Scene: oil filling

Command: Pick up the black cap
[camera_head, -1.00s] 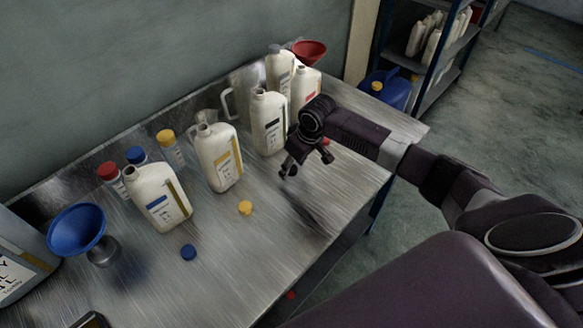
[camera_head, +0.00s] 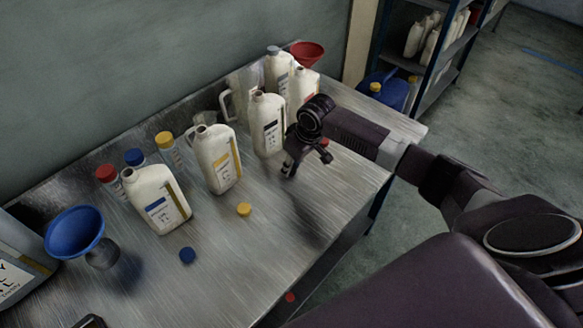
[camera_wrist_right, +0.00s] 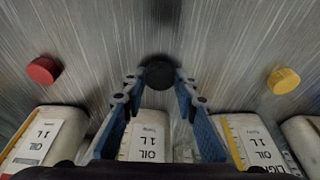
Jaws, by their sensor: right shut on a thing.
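The black cap (camera_wrist_right: 160,74) is between the fingertips of my right gripper (camera_wrist_right: 158,84) in the right wrist view, just above or on the metal table. The fingers are closed on its sides. In the head view my right gripper (camera_head: 305,165) points down at the table in front of the white bottle with the black label (camera_head: 267,125). The cap cannot be made out there. My left gripper is not in view.
A yellow cap (camera_head: 244,209), a blue cap (camera_head: 187,255) and a red cap (camera_wrist_right: 44,69) lie on the table (camera_head: 225,285). Several white oil bottles stand behind. A blue funnel (camera_head: 75,232) is at the left, a red funnel (camera_head: 308,54) at the back.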

